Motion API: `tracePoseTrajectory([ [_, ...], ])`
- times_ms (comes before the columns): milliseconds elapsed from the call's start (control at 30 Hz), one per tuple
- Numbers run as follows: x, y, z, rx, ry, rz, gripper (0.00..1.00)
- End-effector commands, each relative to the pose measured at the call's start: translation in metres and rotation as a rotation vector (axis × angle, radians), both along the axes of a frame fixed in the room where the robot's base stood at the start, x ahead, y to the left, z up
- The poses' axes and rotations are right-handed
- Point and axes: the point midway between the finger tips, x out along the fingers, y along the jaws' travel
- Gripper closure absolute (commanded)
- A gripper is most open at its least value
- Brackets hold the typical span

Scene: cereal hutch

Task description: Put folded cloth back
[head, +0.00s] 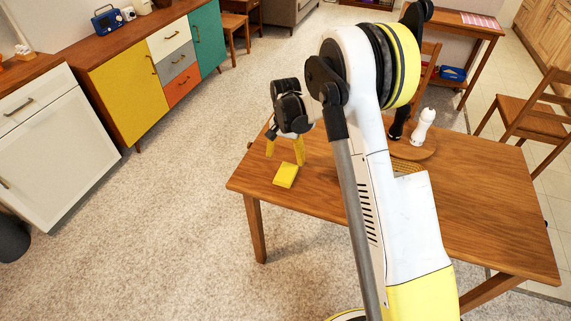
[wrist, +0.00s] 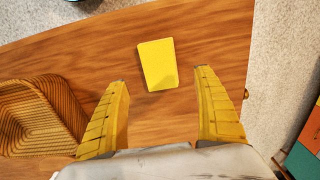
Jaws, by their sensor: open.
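A yellow folded cloth (head: 286,175) lies flat near the left edge of the wooden table (head: 470,190). In the wrist view the cloth (wrist: 158,64) lies just beyond and between the fingertips, with bare wood around it. My gripper (head: 285,160) is open and empty above the table beside the cloth; its two yellow fingers also show in the wrist view (wrist: 160,76), spread apart and not touching the cloth.
A ribbed wooden tray (wrist: 38,115) stands left of my gripper in the wrist view. White (head: 423,127) and dark (head: 400,115) mills stand on a round board (head: 411,150). The colourful sideboard (head: 125,88) is across open carpet at left. A chair (head: 530,125) stands at right.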

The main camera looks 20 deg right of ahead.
Motion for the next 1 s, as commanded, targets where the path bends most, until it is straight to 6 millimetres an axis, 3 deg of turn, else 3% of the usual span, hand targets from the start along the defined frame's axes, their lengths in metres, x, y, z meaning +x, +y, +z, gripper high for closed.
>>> tracePoseTrajectory([
  [100, 0.000, 0.000, 0.024, 0.000, 0.000, 0.000, 0.21],
  [333, -0.003, 0.000, 0.050, 0.000, -0.010, 0.010, 0.21],
  [467, -0.018, 0.000, 0.090, -0.002, -0.055, 0.056, 0.21],
  [700, -0.084, 0.000, 0.191, -0.022, -0.211, 0.213, 0.21],
  [833, -0.131, 0.000, 0.229, -0.045, -0.297, 0.300, 0.21],
  [1000, -0.196, -0.001, 0.257, -0.087, -0.408, 0.412, 0.21],
])
